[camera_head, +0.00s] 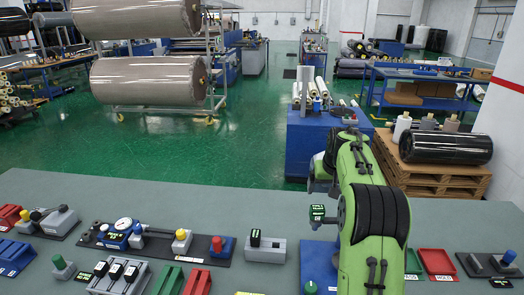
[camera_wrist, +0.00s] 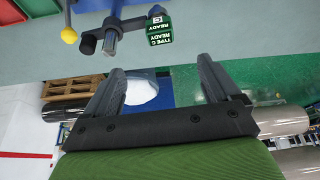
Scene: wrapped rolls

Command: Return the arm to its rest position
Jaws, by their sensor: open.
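My green arm (camera_head: 375,235) rises at the right of the grey worktable (camera_head: 150,195) in the head view and bends over near the table's far edge. My gripper (camera_wrist: 162,66) shows in the wrist view, with its two dark fingers spread wide apart. Nothing is held between them. Behind the gap, a white round shape (camera_wrist: 141,92) and blue surfaces show. A green block marked TYPE C READY (camera_wrist: 157,29) is beyond the fingertips, apart from them. It also shows beside my arm in the head view (camera_head: 317,212). My fingers cannot be made out in the head view.
Gauges, coloured blocks and trays line the table's near side, including a red tray (camera_head: 437,262). The table's far left is clear. Past it stand a blue cabinet (camera_head: 302,150), a black wrapped roll (camera_head: 446,147) on pallets, and large rolls on a rack (camera_head: 148,80).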

